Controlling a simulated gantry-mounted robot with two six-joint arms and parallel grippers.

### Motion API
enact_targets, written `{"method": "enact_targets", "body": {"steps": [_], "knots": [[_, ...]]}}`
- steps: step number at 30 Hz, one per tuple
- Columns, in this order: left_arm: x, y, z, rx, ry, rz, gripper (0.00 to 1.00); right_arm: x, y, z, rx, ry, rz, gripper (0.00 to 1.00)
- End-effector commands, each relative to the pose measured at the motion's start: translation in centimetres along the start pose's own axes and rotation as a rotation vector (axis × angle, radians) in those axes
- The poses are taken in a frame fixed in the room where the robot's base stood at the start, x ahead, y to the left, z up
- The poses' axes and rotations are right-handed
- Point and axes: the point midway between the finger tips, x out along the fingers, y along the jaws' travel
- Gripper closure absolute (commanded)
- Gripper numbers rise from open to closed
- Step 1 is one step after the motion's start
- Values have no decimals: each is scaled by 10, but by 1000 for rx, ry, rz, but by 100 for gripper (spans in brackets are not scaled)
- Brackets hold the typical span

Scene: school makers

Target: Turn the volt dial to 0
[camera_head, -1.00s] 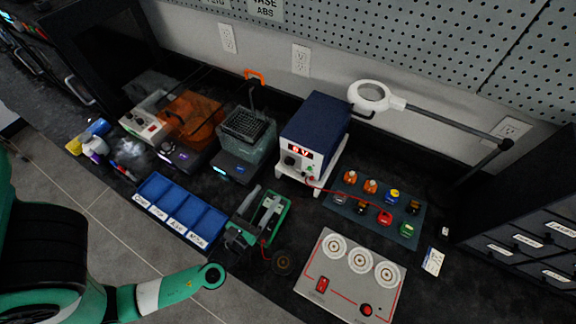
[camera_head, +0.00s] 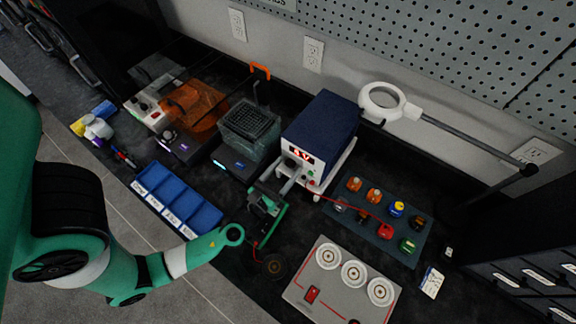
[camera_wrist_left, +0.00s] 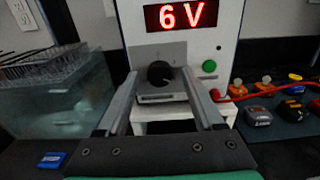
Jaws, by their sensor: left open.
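The volt dial (camera_wrist_left: 160,73) is a black round knob on the white front of the power supply (camera_head: 322,124), a blue-topped box. Its red display (camera_wrist_left: 181,16) reads 6 V in the left wrist view. My left gripper (camera_head: 290,178) is open in front of that panel. In the left wrist view its two fingers (camera_wrist_left: 160,84) stand one on each side of the dial, with visible space on both sides. I cannot tell how far the tips reach along the knob. In the head view the gripper partly hides the dial. My right gripper is not in view.
A green button (camera_wrist_left: 209,66) and a red lead lie right of the dial. A clear tank (camera_head: 247,132) stands left of the supply. Blue bins (camera_head: 178,200), a grey board with round dials (camera_head: 330,285) and a mat of coloured parts (camera_head: 405,252) are nearby.

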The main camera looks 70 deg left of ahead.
Motion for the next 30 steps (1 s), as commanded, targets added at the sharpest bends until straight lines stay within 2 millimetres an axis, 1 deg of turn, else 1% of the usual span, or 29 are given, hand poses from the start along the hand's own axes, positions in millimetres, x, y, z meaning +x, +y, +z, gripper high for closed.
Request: {"method": "enact_targets", "body": {"steps": [2,3,14,23,30], "knots": [[0,0,0,0,0,0,32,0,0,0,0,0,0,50],[0,0,0,0,0,0,35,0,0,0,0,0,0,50],[0,0,0,0,0,0,100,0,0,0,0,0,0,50],[0,0,0,-11,0,0,100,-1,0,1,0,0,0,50],[0,0,-1,-90,-1,0,100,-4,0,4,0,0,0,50]]}}
